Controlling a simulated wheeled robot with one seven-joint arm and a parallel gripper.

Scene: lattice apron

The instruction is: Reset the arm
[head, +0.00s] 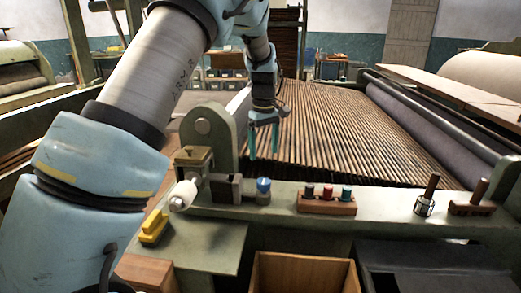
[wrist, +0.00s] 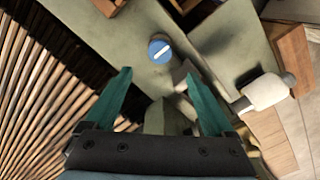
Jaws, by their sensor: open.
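My gripper (head: 264,140) hangs from my arm with its teal fingers pointing down, above the left end of the slatted lattice (head: 340,120). It also shows in the wrist view (wrist: 166,92), where its two fingers are spread apart with nothing between them. A blue-topped knob with a white slot (wrist: 159,50) lies beyond the fingertips in the wrist view. In the head view this blue knob (head: 264,188) stands on the green ledge (head: 385,204), below and in front of my gripper, apart from it.
A wooden block with red and teal pegs (head: 326,198) sits on the ledge, with dark-handled pieces (head: 426,197) farther right. A white roller (head: 183,195) and a yellow piece (head: 153,227) are at left. A wooden bin (head: 302,272) and a dark tray (head: 410,268) are in front.

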